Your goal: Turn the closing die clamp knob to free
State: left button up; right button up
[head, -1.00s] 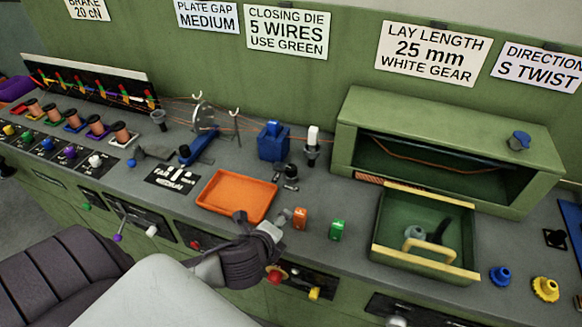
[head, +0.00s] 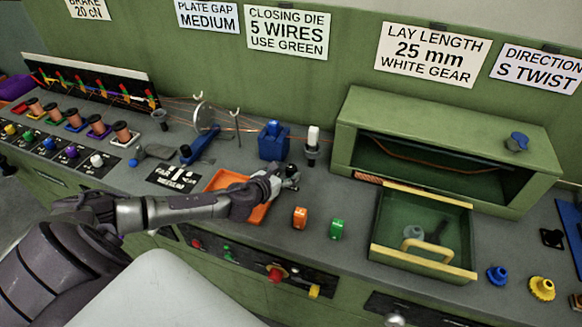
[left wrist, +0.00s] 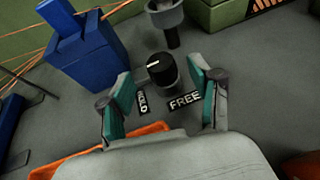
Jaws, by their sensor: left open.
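The closing die clamp knob (left wrist: 161,70) is black and round with a white pointer line in the left wrist view. Below it are a FREE label (left wrist: 185,101) and a second label (left wrist: 142,100), partly covered and ending in "LD". The line does not point at FREE; it lies across the knob's upper left. My left gripper (left wrist: 163,88) is open, its teal-padded fingers on either side of the knob's near side; contact cannot be told. In the head view my left gripper (head: 284,178) largely hides the knob. My right gripper is not in view.
A blue block (head: 273,146) and a grey die post with a white top (head: 312,142) stand just behind. Orange (head: 300,218) and green (head: 337,229) dies stand in front. An open drawer (head: 388,232) is to the right.

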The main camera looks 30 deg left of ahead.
aim_at(289, 171)
pick_arm(q)
jog(key=shift+x, duration=2.05)
jog(key=c, duration=1.2)
